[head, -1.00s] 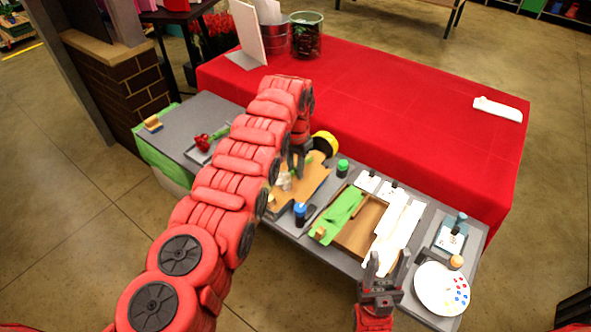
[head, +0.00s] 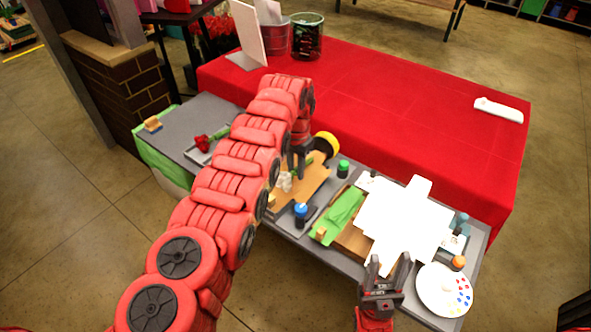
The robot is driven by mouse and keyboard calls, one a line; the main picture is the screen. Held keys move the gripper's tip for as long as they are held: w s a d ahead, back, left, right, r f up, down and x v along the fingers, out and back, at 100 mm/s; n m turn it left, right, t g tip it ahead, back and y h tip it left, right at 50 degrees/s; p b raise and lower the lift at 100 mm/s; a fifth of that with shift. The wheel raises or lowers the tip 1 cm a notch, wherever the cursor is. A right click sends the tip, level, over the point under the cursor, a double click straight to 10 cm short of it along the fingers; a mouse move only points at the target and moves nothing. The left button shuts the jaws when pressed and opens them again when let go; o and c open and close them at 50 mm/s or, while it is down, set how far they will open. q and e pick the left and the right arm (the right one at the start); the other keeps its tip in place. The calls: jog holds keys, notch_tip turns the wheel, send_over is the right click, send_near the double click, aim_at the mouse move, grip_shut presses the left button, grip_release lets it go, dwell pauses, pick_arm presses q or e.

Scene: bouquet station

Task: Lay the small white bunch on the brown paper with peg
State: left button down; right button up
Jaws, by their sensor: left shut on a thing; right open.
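The small white bunch (head: 284,182) shows its pale heads low over the brown paper (head: 312,183), with some green stem beside the fingers. My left gripper (head: 297,170) is shut on it, and my arm hides part of both. I cannot tell whether the bunch touches the paper. A small tan peg-like block (head: 271,201) shows at the paper's near left edge, partly behind my arm.
The large white sheet (head: 404,222) covers much of the grey table's right part. Green paper (head: 341,214) with a tan block (head: 321,233) lies beside it. Blue-capped (head: 300,215) and green-capped (head: 343,169) bottles stand near the brown paper. A paint palette (head: 443,290) lies at right.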

pick_arm(q)
jog(key=shift+s+f+b, duration=0.1)
jog(key=shift+f+b, duration=0.05)
jog(key=shift+b, duration=0.45)
dwell(0.3)
jog(key=c, duration=0.6)
grip_release()
jog(key=shift+s+a, duration=0.1)
jog(key=o, duration=0.4)
jog(key=shift+r, duration=0.2)
